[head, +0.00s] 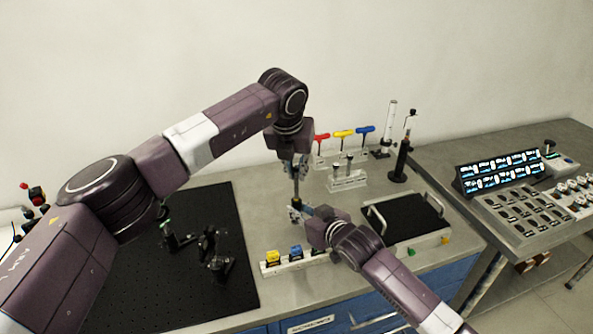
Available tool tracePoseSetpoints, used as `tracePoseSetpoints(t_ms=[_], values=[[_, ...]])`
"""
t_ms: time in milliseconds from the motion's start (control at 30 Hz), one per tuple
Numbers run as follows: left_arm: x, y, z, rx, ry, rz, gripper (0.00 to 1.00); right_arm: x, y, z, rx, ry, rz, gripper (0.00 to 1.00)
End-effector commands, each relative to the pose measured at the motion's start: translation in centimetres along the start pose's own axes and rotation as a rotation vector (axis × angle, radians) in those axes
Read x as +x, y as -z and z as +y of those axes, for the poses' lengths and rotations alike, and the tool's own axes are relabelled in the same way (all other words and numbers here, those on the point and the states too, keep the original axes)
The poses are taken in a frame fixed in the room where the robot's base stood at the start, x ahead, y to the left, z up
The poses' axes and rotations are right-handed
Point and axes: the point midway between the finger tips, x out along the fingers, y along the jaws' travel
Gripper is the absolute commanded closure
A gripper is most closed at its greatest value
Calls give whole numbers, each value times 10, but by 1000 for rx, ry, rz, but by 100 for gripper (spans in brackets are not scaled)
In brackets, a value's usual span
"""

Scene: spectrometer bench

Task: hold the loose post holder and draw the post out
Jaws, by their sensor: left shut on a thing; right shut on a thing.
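My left gripper (299,168) comes down from above and is shut on the upper part of the post. The post (296,187) is a thin, upright metal rod that shows between my two grippers. My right gripper (298,210) reaches in low from the right and is shut at the foot of the post, on the loose post holder. The holder is mostly hidden by the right gripper's fingers. I cannot tell how much of the post is still inside the holder.
A black breadboard (215,275) with small optic mounts lies left. A rack with coloured blocks (272,257) stands in front. Behind are T-handled drivers (343,133) and a small white rack (349,181). A black-floored tray (447,239) and a dark post stand (399,165) are right.

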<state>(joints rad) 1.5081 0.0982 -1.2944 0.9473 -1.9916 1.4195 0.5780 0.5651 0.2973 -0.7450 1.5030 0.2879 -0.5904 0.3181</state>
Motion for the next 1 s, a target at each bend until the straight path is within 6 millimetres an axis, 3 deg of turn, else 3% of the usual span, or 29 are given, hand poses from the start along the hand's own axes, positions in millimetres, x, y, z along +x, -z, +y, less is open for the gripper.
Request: tracePoseSetpoints(t_ms=[367,1000], values=[[-3,-2,0,1,0,-2,100,0,-1,0,0,0,-2,100],[-26,-11,-1,1,0,-1,100,0,-1,0,0,0,-2,100]])
